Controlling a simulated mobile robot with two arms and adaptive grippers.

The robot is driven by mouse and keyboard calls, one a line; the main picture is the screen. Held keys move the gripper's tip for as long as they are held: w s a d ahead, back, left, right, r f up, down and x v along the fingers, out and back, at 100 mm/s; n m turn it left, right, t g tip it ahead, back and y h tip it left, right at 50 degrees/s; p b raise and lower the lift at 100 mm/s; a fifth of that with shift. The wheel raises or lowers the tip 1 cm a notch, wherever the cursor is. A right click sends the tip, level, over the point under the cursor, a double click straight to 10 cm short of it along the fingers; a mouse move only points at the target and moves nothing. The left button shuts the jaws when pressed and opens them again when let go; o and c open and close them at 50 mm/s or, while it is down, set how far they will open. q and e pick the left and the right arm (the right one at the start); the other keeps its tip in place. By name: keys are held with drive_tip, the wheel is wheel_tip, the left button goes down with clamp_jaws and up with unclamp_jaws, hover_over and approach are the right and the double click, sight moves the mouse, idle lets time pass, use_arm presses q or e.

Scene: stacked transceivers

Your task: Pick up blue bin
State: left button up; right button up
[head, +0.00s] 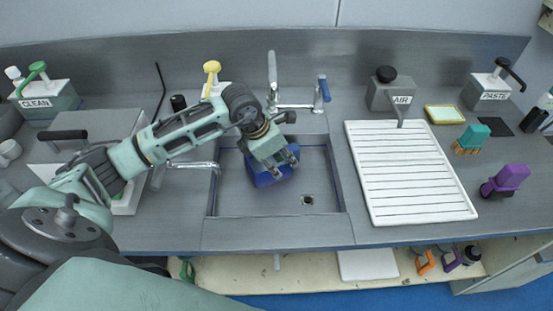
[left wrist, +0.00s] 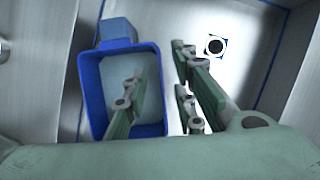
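The blue bin (head: 263,180) sits in the sink (head: 325,195), partly hidden under my left gripper (head: 281,162) in the head view. In the left wrist view, the blue bin (left wrist: 93,85) is open-topped, with a pale inside and a blue tab at its far end. My left gripper (left wrist: 160,70) straddles the bin's right wall: one finger is over or inside the opening, the other outside. A gap shows between the fingers and the wall, so the gripper is open. How deep the fingers reach is unclear. My right gripper is not in view.
The faucet (head: 272,80) stands behind the sink. A white ribbed drainboard (head: 410,172) lies to the right, with the AIR dispenser (head: 391,93) behind it. A grey-white box (head: 95,150) stands left of the sink, under my left arm. The sink's right side around the drain (head: 307,200) is clear.

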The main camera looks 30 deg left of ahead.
use_arm(q)
drive_tip(key=shift+x, duration=1.35)
drive_tip(key=shift+c, duration=0.5)
clamp_jaws()
drive_tip(key=shift+w+r, duration=0.1)
